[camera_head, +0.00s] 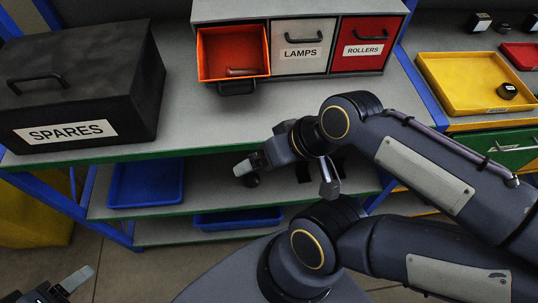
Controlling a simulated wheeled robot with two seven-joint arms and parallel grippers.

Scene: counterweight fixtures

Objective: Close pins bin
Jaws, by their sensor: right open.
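An orange bin (203,68) is pulled out of the left slot of a grey cabinet (290,10) on the bench. Its front label does not show; its dark handle (236,88) points toward me, and a small metal pin (243,72) lies inside. My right gripper (289,176) is in front of the bench edge, below and to the right of the orange bin. Its fingers are spread apart, with nothing between them, and it does not touch the bin. My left gripper (67,283) shows only partly at the bottom left corner.
The white LAMPS bin (299,62) and red ROLLERS bin (362,62) sit flush beside the orange one. A black SPARES case (95,85) stands to the left. Blue trays (147,183) lie on the shelf below. A yellow tray (465,80) is at right. Bench in front of the cabinet is clear.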

